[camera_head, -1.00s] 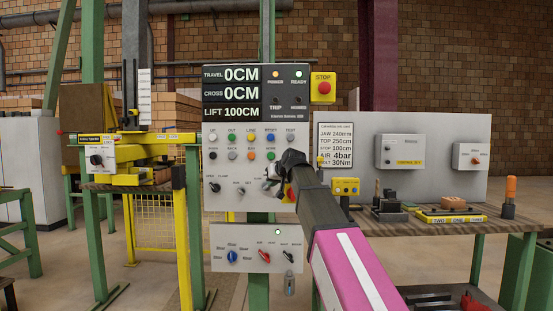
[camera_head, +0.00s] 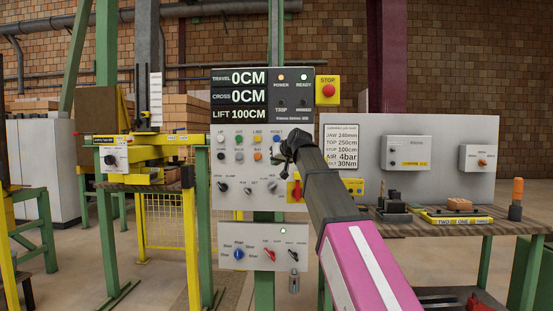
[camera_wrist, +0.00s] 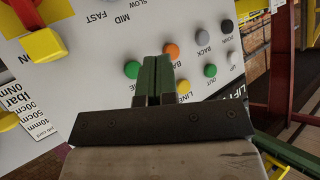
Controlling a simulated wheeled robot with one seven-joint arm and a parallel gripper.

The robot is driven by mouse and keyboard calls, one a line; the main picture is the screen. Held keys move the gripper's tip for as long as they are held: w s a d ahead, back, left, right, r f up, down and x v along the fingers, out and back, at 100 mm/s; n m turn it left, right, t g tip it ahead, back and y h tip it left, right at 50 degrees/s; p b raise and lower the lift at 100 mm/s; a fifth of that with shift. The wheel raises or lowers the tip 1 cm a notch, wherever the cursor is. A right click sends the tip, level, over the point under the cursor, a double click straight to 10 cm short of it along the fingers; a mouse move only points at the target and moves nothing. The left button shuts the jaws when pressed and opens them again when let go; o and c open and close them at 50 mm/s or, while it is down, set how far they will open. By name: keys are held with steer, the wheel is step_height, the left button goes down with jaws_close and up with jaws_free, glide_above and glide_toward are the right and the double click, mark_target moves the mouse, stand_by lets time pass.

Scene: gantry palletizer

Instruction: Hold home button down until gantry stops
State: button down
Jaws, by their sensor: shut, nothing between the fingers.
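The control panel (camera_head: 235,180) stands ahead with rows of coloured buttons. In the wrist view a green button (camera_wrist: 132,69), whose label I cannot read, sits left of the fingertips; by its place it looks like the home button. My gripper (camera_wrist: 157,58) is shut and empty, its fingers pointing at the panel between that green button and the orange base button (camera_wrist: 171,51). In the head view my gripper (camera_head: 284,150) is at the button rows' right end, covering buttons there. I cannot tell whether the fingertips touch the panel.
The display (camera_head: 240,96) reads travel 0, cross 0, lift 100 cm. Power and ready lamps are lit; trip and homed look dark. A red stop button (camera_head: 328,90) is upper right. Selector knobs (camera_head: 247,189) lie below the buttons. A cluttered bench (camera_head: 450,232) stands right.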

steer(key=w, duration=0.8)
steer(key=shift+w+d, duration=0.15)
steer(key=shift+w, duration=0.15)
stand_by(1.8)
steer(key=shift+w, duration=0.3)
